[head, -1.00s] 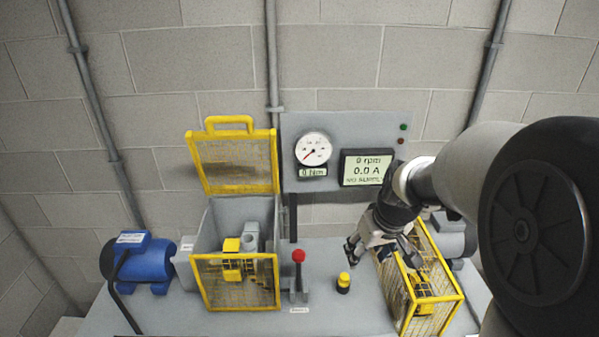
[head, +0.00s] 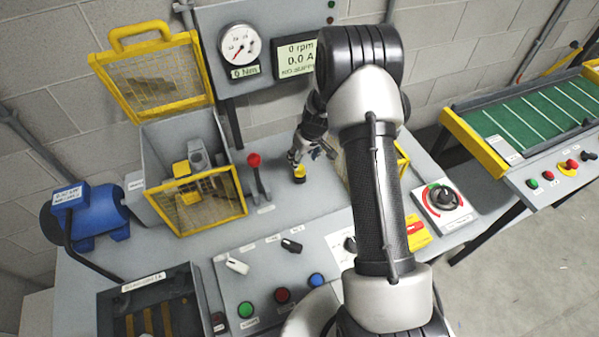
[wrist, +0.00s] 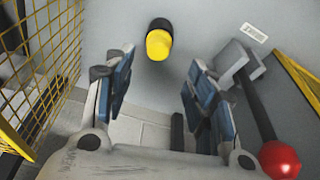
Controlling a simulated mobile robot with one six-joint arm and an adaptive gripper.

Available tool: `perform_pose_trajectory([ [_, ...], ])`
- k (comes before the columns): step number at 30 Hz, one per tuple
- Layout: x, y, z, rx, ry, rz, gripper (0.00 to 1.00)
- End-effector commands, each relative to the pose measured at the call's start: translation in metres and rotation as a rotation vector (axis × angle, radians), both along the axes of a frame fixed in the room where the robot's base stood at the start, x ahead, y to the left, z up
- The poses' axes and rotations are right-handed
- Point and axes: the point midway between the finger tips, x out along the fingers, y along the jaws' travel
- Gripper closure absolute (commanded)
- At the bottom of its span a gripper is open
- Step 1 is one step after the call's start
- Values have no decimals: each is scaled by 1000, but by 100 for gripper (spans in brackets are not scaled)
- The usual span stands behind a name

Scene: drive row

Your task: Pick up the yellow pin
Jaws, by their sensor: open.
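The yellow pin (head: 299,173) has a yellow top and a dark base, and it stands on the grey bench top (head: 285,205). My gripper (head: 312,154) is open and empty, close to the pin in the head view, partly overlapping it there. In the wrist view the yellow pin (wrist: 159,43) lies just beyond the two fingertips of my gripper (wrist: 160,68), roughly in line with the gap between them. The fingers do not appear to touch it.
A red-knobbed lever (head: 256,170) stands left of the pin; its red ball (wrist: 280,159) is near the right finger in the wrist view. A yellow mesh guard (wrist: 45,70) is on the left there. A second open guard box (head: 205,200) stands further left.

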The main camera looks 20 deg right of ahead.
Motion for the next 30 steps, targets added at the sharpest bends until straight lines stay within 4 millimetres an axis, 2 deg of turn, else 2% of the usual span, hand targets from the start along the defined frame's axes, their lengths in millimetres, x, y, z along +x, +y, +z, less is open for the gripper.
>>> perform_pose_trajectory([
  [1,2,1,-10,1,2,0,49],
  [3,5,1,-19,1,1,0,49],
  [10,9,1,-33,0,0,-1,49],
  [19,19,0,-74,0,1,0,49],
  [28,21,0,-78,0,-1,0,49],
  [30,21,0,-78,0,0,0,52],
])
